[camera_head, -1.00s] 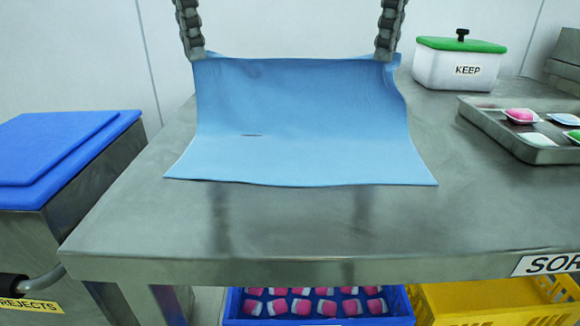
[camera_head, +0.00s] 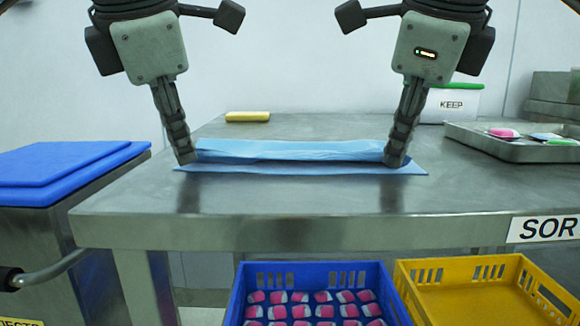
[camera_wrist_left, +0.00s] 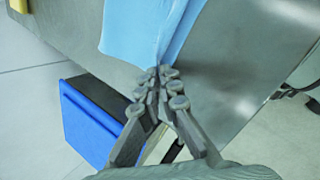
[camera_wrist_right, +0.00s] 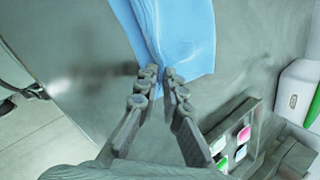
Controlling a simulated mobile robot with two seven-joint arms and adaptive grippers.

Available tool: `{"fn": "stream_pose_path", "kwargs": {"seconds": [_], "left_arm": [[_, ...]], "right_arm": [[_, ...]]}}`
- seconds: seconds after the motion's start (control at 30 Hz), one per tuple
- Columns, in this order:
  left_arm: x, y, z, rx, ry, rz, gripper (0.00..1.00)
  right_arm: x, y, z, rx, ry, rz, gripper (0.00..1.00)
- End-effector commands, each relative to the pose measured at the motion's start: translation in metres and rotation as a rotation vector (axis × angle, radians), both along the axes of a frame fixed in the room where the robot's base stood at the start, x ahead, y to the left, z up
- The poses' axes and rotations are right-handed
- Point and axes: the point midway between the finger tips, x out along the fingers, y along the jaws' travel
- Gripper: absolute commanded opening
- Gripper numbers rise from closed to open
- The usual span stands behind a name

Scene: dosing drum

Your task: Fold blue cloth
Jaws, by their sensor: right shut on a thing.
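The blue cloth (camera_head: 290,150) lies on the steel table, doubled over towards the front. Its upper layer stands a little raised along the back, and a strip of the lower layer shows in front. My left gripper (camera_head: 187,158) is at the cloth's left end; in the left wrist view its fingertips (camera_wrist_left: 159,72) are close together on the cloth edge (camera_wrist_left: 145,30). My right gripper (camera_head: 395,160) is at the right end; in the right wrist view its fingertips (camera_wrist_right: 160,74) pinch the cloth (camera_wrist_right: 185,35). The inside of the fold is hidden.
A yellow block (camera_head: 247,116) lies at the back of the table (camera_head: 300,195). The white KEEP box (camera_head: 455,104) and a metal tray (camera_head: 520,150) stand at the right. The table's front strip is clear. Blue (camera_head: 315,270) and yellow (camera_head: 470,305) crates are below.

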Motion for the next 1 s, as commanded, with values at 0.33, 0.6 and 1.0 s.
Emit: {"fn": "stream_pose_path", "kwargs": {"seconds": [0.33,0.6,1.0], "left_arm": [[0.0,0.0,0.0,-0.001,-0.001,0.001,0.14],[0.0,0.0,0.0,0.0,-0.001,0.0,0.38],[-0.013,0.0,0.034,-0.002,-0.005,0.001,0.38]], "right_arm": [[0.0,0.0,0.0,0.001,-0.001,-0.001,0.21],[0.0,0.0,0.0,0.0,-0.001,0.0,0.38],[-0.013,0.0,0.034,0.002,-0.005,-0.001,0.38]]}}
